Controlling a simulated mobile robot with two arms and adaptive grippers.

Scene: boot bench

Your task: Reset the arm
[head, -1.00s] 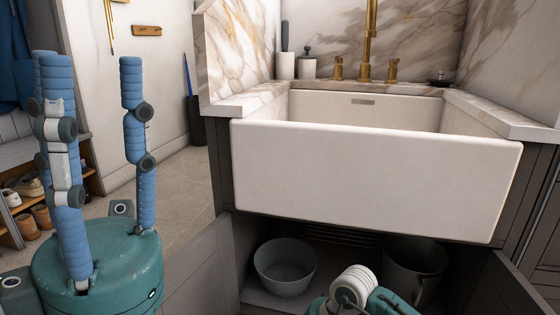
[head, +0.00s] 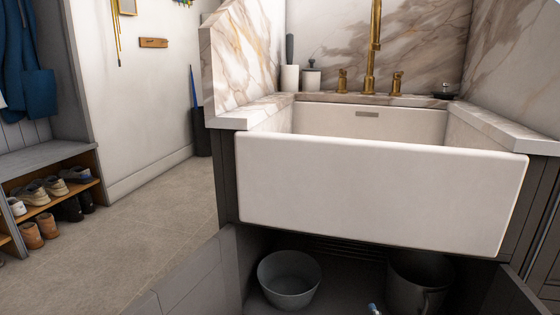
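Neither of my grippers shows in the head view now. My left arm is out of the picture. Only a small light tip (head: 373,309) shows at the bottom edge, in front of the open cabinet under the sink; it is too small to tell what part it is.
A white apron sink (head: 380,190) with a brass tap (head: 372,50) fills the middle. The cabinet below it stands open, with a grey basin (head: 289,282) and a bucket (head: 418,280) inside. A shoe bench (head: 45,155) stands at the left. The floor (head: 150,240) between is clear.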

